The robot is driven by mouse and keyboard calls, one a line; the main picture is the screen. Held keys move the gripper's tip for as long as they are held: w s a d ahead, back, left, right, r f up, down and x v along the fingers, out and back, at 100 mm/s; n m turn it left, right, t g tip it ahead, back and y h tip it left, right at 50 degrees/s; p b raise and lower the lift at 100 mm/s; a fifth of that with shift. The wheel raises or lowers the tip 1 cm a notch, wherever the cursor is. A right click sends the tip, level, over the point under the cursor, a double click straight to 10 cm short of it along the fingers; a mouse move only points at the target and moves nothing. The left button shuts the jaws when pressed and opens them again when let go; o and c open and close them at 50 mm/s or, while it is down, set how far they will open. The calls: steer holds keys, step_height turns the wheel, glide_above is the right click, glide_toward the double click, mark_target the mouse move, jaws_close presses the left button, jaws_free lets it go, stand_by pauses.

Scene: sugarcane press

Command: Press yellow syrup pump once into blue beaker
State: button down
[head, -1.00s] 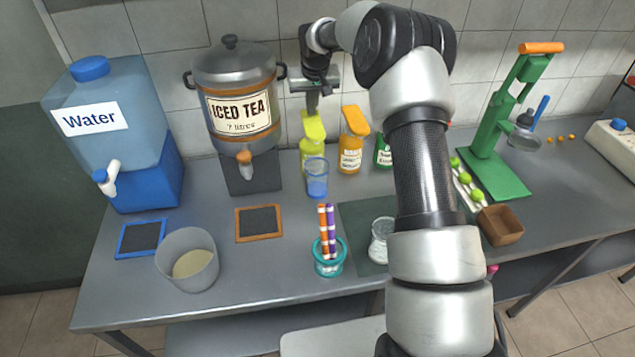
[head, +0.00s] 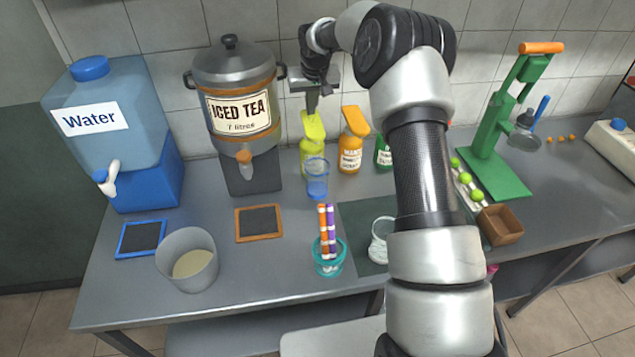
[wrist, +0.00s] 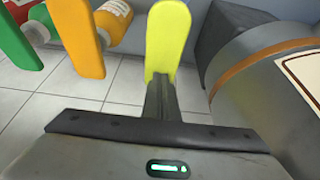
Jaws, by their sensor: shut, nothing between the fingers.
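The yellow syrup bottle (head: 312,150) stands against the back wall, with its yellow pump head (head: 313,125) on top. The blue beaker (head: 317,180) stands upright right in front of it, under the pump's front. My gripper (head: 312,108) points down just above the pump head, with its fingers together and nothing held. In the wrist view the fingertips (wrist: 160,80) overlap the near end of the yellow pump head (wrist: 168,38). I cannot tell whether they touch it. The beaker is not visible in the wrist view, and its contents are unclear.
The orange mango pump bottle (head: 351,150) and a green pump bottle (head: 384,155) stand to the right. The iced tea urn (head: 235,95) is close on the left. A teal cup of straws (head: 329,262) and a glass jar (head: 380,245) stand nearer the front.

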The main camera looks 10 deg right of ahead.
mark_target(311, 119)
steer(key=shift+f, duration=0.15)
steer(key=shift+f+b, duration=1.25)
steer(key=shift+f, duration=0.6)
steer(key=shift+r+p, duration=1.05)
steer(key=shift+r, duration=0.95)
steer(key=shift+r+p, duration=1.85)
steer(key=shift+r, duration=1.1)
